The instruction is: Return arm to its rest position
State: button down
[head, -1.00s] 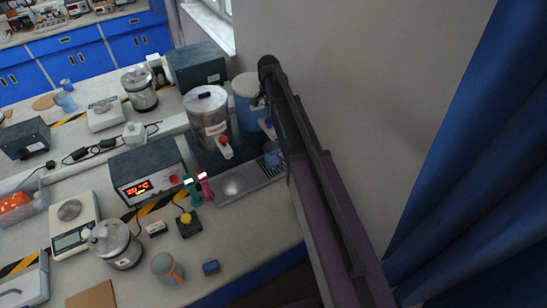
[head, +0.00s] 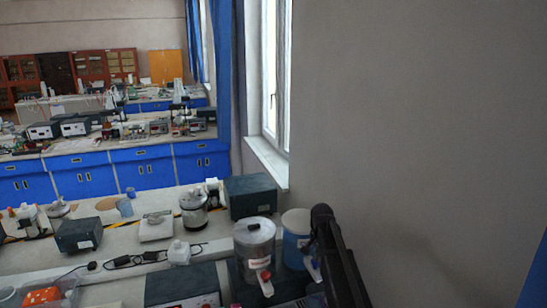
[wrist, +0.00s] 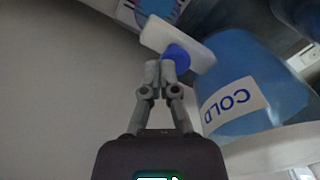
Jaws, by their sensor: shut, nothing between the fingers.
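My gripper (wrist: 161,72) shows in the wrist view with its two grey fingers together and nothing between them. Its fingertips appear just in front of a blue knob (wrist: 178,54) with a white part; I cannot tell whether they touch. A blue container labelled COLD (wrist: 262,92) is to the right of the fingers. In the head view my dark arm rises from the bottom right edge beside the blue container (head: 296,245). My fingertips are hidden in the head view.
A steel urn with a red tap (head: 255,248) stands left of the blue container. A dark box (head: 251,197), a glass-like pot (head: 194,213) and a white scale (head: 156,227) stand on the bench. A bare wall (head: 420,130) closes off the right.

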jog(key=s+f+n+b, duration=0.3)
jog(key=s+f+b, duration=0.1)
jog(key=s, duration=0.9)
jog(key=s+f+n+b, duration=0.3)
jog(key=s+f+n, duration=0.1)
jog(key=s, duration=0.9)
jog(key=shift+s+n+b, duration=0.15)
jog(key=shift+n+b, duration=0.15)
jog(key=shift+b, duration=0.05)
